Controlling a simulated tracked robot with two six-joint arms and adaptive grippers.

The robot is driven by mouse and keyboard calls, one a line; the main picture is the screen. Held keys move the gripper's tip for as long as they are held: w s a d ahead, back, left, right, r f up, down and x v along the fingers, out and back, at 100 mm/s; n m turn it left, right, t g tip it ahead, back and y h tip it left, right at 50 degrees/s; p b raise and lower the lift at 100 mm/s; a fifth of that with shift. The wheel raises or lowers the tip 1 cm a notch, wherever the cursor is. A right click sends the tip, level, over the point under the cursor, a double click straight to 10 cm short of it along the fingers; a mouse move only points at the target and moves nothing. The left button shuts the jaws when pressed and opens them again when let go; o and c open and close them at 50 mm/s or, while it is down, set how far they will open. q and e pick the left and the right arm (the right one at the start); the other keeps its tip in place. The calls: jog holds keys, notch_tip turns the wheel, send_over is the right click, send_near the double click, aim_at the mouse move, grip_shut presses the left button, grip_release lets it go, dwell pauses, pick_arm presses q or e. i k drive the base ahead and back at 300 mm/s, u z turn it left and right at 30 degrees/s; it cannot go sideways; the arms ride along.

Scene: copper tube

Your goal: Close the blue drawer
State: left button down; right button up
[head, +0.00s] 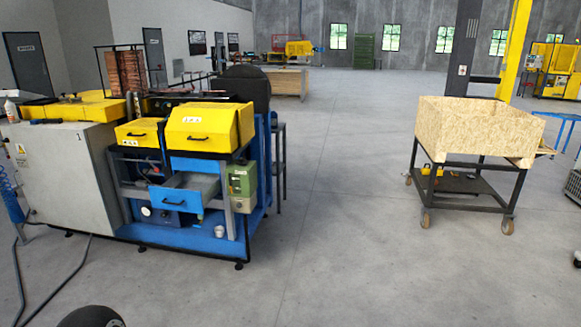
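The blue drawer (175,199) is in the head view, left of centre, in the front of a blue and yellow machine. It is pulled out toward me, and its grey inside shows behind the blue front. A black handle (174,203) sits on its front. The drawer is below a yellow box-shaped cover (203,126) with its own black handle. Neither of my grippers shows in this view. A dark rounded part shows at the bottom left edge, and I cannot tell what it is.
A grey cabinet (68,172) stands left of the drawer, with cables on the floor before it. A small white cup (219,231) stands on the machine's blue base. A wooden bin on a wheeled cart (475,131) is at the right. The grey floor between is clear.

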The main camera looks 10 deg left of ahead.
aim_at(186, 191)
jog(key=u, duration=0.15)
jog(key=i, duration=1.4)
jog(key=u, duration=0.4)
jog(key=i, duration=1.45)
jog(key=u, duration=0.45)
jog(key=i, duration=0.7)
jog(key=u, duration=0.1)
